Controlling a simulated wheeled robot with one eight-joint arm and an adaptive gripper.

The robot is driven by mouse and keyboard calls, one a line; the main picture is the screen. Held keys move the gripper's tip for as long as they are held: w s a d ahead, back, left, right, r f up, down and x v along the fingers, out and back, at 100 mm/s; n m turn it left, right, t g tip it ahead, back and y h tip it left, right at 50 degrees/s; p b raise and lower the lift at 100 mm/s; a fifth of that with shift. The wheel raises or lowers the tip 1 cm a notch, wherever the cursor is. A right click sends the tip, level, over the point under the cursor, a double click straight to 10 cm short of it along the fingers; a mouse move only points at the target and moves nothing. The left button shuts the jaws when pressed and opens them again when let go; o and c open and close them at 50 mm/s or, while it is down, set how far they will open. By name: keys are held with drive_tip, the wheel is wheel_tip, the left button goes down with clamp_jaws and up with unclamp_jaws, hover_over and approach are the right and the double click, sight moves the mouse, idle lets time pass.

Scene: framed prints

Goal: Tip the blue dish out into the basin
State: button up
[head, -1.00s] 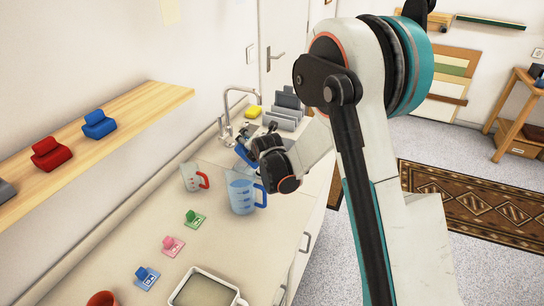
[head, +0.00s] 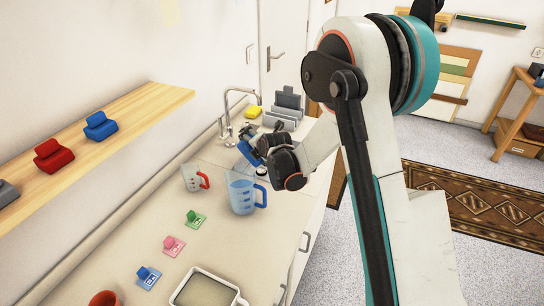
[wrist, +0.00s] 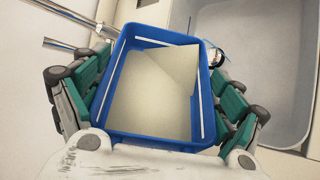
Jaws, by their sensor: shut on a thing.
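The blue dish (wrist: 160,137) is a rectangular tub that fills the middle of the wrist view. Its inside shows a flat cream area with a diagonal edge; I cannot tell whether this is contents or the bare inside. My gripper (wrist: 160,100) is shut on it, with green-padded fingers against both sides. In the head view my gripper (head: 256,146) holds the dish (head: 246,152) near the tap, and the dish looks tilted. The grey basin (wrist: 265,85) lies to the right of the dish in the wrist view. In the head view my arm mostly hides the basin.
The tap (head: 228,112) stands by the wall. A clear blue-handled jug (head: 240,194) and a red-handled cup (head: 190,178) stand on the counter nearby. A grey rack (head: 284,112) and yellow sponge (head: 254,112) are beyond. A wooden shelf (head: 150,105) runs along the wall.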

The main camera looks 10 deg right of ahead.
drive_tip(key=shift+w+d+r+m+y+p, duration=0.1)
drive_tip(key=shift+d+r+m+y+p, duration=0.3)
drive_tip(key=shift+d+y, duration=0.2)
drive_tip(key=shift+w+d+r+m+y+p, duration=0.1)
drive_tip(key=shift+d+r+m+y+p, duration=0.2)
drive_tip(key=shift+d+m+y+p, duration=0.25)
idle(1.6)
drive_tip(key=shift+d, duration=0.35)
drive_tip(key=shift+a, duration=0.25)
drive_tip(key=shift+s+a+f+n+h+b, duration=0.1)
drive_tip(key=shift+a+f+n+h+b, duration=0.05)
drive_tip(key=shift+a+n+h+b, duration=0.15)
drive_tip(key=shift+s+a+f+n+h+b, duration=0.1)
drive_tip(key=shift+a+f+n+b, duration=0.05)
drive_tip(key=shift+a, duration=0.25)
drive_tip(key=shift+a+f+n+h+b, duration=0.2)
drive_tip(key=shift+a+n+h+b, duration=0.1)
drive_tip(key=shift+h, duration=0.15)
